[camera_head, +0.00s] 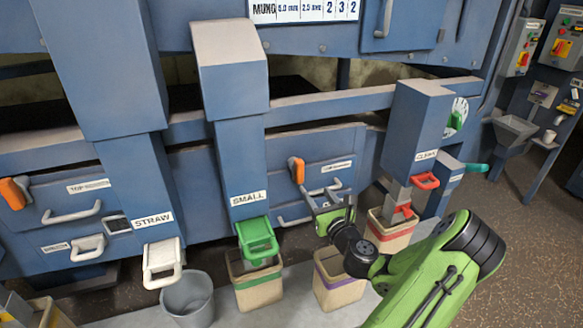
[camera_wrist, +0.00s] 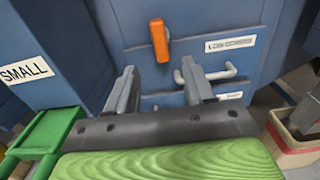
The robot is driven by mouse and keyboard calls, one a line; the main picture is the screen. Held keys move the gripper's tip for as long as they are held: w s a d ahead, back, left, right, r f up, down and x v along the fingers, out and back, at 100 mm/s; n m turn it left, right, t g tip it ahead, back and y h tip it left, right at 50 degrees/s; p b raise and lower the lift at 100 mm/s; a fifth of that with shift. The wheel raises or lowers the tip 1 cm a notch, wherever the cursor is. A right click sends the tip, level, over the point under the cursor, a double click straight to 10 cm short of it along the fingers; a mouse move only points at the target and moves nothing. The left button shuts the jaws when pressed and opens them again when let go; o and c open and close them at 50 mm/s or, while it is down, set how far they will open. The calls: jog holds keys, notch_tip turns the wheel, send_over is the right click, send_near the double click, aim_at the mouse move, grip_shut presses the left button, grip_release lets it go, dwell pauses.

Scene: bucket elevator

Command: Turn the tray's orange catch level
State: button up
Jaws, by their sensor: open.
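The orange catch (camera_head: 297,170) is on the blue panel at the middle. It stands upright, nearly vertical, in the wrist view (camera_wrist: 160,40) too. The tray front (camera_head: 335,172) beside it has a white label (camera_head: 336,167) and a pale bar handle (camera_wrist: 222,74), which my right finger partly covers in the wrist view. My gripper (camera_head: 325,194) is in front of this panel, below and to the right of the catch in the head view. In the wrist view its two fingers (camera_wrist: 159,75) are apart, with nothing between them, and the catch shows beyond and above them.
A second orange catch (camera_head: 15,193) is at the far left. The SMALL spout with its green gate (camera_head: 257,238) stands left of my gripper. The red-handled CLEAN spout (camera_head: 425,180) is on the right. Buckets (camera_head: 338,282) stand below my arm.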

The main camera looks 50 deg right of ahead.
aim_at(301, 172)
jog(key=x, duration=1.4)
jog(key=shift+w, duration=0.1)
jog(key=c, duration=1)
